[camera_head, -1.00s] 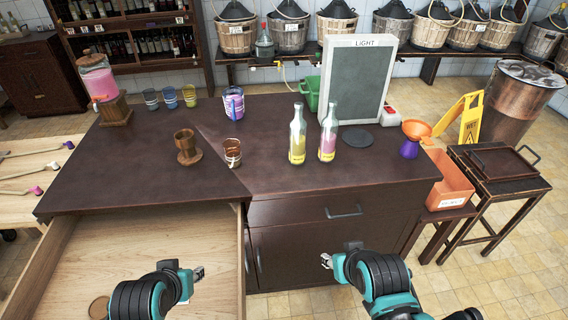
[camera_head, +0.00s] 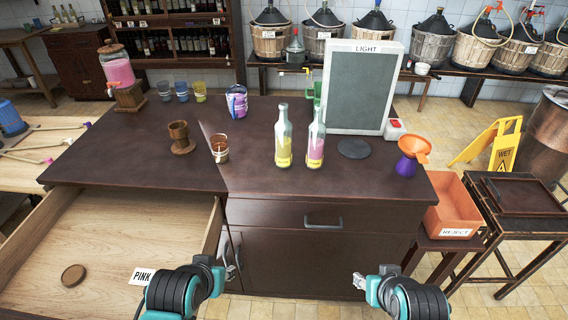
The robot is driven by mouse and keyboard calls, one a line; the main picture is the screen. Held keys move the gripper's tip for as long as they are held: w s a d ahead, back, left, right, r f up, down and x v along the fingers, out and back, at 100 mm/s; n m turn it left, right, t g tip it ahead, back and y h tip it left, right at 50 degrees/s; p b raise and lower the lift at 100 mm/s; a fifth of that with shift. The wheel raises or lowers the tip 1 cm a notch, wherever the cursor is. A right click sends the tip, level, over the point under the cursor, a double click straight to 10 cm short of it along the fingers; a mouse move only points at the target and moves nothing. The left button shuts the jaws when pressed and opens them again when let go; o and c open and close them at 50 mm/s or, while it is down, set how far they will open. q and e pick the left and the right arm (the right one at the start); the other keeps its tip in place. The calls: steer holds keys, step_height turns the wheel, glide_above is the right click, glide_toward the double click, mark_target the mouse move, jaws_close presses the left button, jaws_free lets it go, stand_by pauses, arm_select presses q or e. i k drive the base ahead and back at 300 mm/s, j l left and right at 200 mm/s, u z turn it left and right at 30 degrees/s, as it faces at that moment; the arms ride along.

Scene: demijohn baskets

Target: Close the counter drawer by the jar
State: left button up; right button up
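The counter drawer (camera_head: 110,235) below the dark counter's left half is pulled far out. Its pale wooden inside holds a round brown disc (camera_head: 73,275). A white card reading PINK (camera_head: 142,276) shows near its front right, by my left arm. The jar of pink liquid (camera_head: 117,70) stands on a wooden block at the counter's back left. My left gripper (camera_head: 231,270) is just right of the drawer's side wall, in front of the cabinet; its fingers are small and partly hidden. My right gripper (camera_head: 359,281) is before the cabinet's right part, fingers slightly apart and empty.
On the counter (camera_head: 120,160) stand a wooden goblet (camera_head: 180,140), several glasses, two bottles (camera_head: 284,140) and a light panel (camera_head: 362,90). An orange REJECT bin (camera_head: 455,208) and a stool stand right. A shut drawer (camera_head: 290,213) is beside the open one.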

mark_target(112, 233)
steer(key=u, duration=2.4)
steer(key=i+l+u, duration=0.25)
steer(key=i, duration=0.15)
